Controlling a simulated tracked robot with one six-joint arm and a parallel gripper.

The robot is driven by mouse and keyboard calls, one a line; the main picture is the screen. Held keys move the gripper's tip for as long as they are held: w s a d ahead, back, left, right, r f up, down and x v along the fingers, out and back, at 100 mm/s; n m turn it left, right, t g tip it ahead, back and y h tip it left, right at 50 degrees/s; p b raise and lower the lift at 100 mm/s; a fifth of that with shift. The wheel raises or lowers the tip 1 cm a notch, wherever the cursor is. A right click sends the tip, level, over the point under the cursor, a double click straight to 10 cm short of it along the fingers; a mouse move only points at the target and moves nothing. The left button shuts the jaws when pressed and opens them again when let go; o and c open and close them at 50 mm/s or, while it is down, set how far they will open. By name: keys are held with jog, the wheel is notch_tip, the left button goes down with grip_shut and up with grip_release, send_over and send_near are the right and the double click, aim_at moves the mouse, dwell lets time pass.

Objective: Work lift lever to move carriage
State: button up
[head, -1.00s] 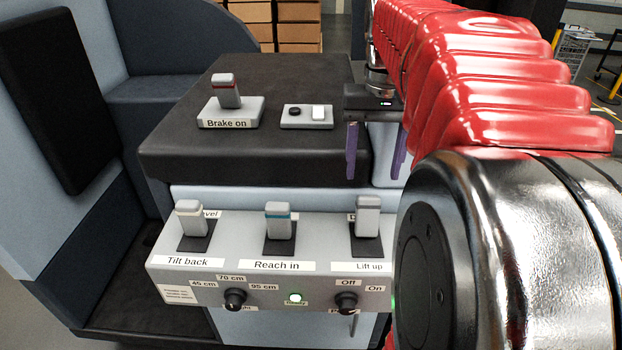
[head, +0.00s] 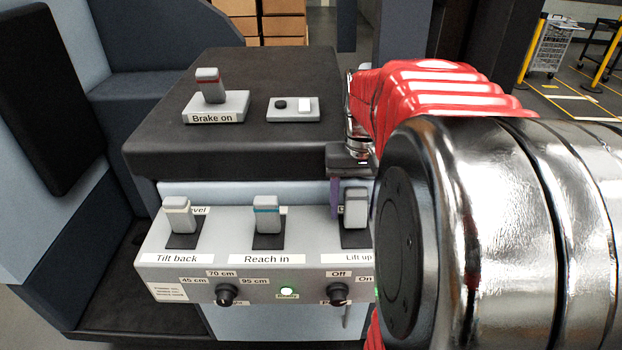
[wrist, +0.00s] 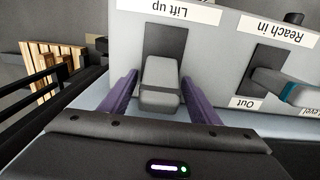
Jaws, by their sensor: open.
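The lift lever (head: 355,207) is a grey handle on a dark slot plate, with a "Lift up" label below it, at the right of the grey control panel (head: 215,262). My gripper (head: 345,195) is just behind it in the head view, with one purple finger showing left of the lever; my arm hides the other side. In the wrist view the lift lever (wrist: 160,85) stands between the two spread purple fingers of my gripper (wrist: 160,95), with a gap on each side. The carriage is not recognisable in these views.
The reach lever (head: 267,215) and tilt lever (head: 179,215) stand left of the lift lever. A brake lever (head: 209,86) is on the dark top (head: 165,140).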

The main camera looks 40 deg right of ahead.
jog(key=shift+f, duration=0.15)
jog(key=shift+c, duration=0.3)
grip_shut()
dwell(0.4)
